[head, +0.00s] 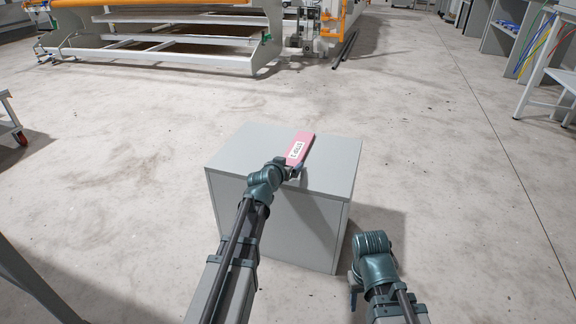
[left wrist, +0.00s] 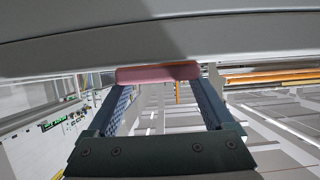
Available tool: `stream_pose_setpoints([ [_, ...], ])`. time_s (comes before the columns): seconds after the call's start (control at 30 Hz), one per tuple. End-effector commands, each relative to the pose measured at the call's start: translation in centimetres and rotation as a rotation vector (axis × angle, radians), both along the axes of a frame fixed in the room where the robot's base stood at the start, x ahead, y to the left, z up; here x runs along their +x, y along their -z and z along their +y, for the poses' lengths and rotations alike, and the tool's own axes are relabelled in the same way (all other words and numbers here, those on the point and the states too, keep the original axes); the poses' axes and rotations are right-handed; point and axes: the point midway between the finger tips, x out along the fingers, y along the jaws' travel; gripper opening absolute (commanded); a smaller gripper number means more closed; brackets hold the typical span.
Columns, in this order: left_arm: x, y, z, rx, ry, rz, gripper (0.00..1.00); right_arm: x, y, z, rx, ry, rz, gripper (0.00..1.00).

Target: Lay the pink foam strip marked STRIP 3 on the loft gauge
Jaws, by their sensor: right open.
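The pink foam strip (head: 302,147) lies along the top of a grey cabinet (head: 258,147), or just above it; I cannot tell if it touches. Its white label reads STRIP 3. My left gripper (head: 292,170) is at the strip's near end. In the left wrist view the strip's end (left wrist: 157,74) spans the gap between the fingers, and its side edges meet both of them, so the left gripper (left wrist: 163,90) looks shut on it. My right gripper (head: 355,284) is low, right of the cabinet, open and apart from the strip. I cannot make out a loft gauge.
The cabinet top is bare around the strip. Open concrete floor surrounds the cabinet. A large white and orange quilting frame (head: 160,45) stands at the back. A white table (head: 550,75) is at the right edge and a wheeled cart (head: 12,122) at the left edge.

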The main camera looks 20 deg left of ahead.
Motion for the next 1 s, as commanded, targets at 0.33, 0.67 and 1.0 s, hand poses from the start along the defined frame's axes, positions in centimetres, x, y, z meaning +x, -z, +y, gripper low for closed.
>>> stream_pose_setpoints([
  [0.33,0.0,-0.3,0.0,0.000,0.000,0.000,1.00,0.0,-0.3,0.0,0.000,0.000,0.000,0.50],
  [0.67,-5.4,-2.7,0.2,-0.001,-0.001,0.001,1.00,0.0,-2.8,0.0,0.000,0.000,0.000,0.50],
  [1.0,-10.2,-4.7,0.3,-0.001,0.000,0.000,1.00,0.0,-4.6,0.0,0.000,0.000,0.001,0.50],
])
